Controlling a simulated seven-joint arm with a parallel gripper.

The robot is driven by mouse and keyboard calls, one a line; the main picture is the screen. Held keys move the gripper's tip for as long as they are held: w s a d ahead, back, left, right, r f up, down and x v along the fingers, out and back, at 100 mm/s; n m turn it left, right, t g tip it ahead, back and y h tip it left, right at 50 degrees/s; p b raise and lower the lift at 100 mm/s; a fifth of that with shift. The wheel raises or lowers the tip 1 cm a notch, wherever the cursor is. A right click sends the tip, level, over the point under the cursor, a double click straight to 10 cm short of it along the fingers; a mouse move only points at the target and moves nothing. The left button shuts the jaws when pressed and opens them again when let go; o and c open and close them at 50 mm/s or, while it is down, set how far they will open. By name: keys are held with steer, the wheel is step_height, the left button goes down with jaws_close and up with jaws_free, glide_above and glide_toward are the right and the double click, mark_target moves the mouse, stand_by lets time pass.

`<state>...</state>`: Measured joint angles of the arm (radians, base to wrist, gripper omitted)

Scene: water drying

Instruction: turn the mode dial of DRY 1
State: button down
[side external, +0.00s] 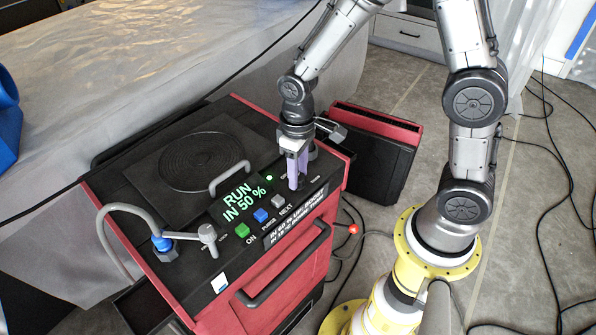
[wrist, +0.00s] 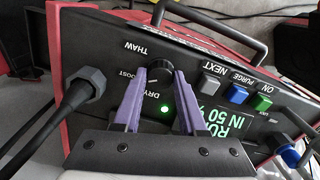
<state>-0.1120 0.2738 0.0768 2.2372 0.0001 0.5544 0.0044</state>
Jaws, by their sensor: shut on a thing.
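The machine is a red and black cabinet (side external: 262,285) with a sloping black control panel (wrist: 110,50). The dark mode dial (wrist: 155,72) sits on the panel with the labels THAW, BOOST and DRY around it. My gripper (wrist: 156,76) has its two purple fingers on either side of the dial and is shut on it. In the side external view my gripper (side external: 298,172) reaches down to the panel's right part, and its fingers hide the dial. Which label the dial points to cannot be told.
The lit display (side external: 243,203) reads RUN IN 50 %. A green light (wrist: 164,108) glows close to the gripper. Green, blue and grey buttons (side external: 277,200) line the panel's front. A grey hose (side external: 135,212) and a handle (side external: 230,178) rise from the top.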

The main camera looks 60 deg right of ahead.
steer(key=n, duration=0.5)
steer(key=shift+n, duration=0.3)
steer(key=n, duration=0.5)
steer(key=shift+w+r+n, duration=0.1)
steer(key=shift+n, duration=0.2)
steer(key=shift+c, duration=2.3)
jaws_free()
step_height(320, 180, up, 14)
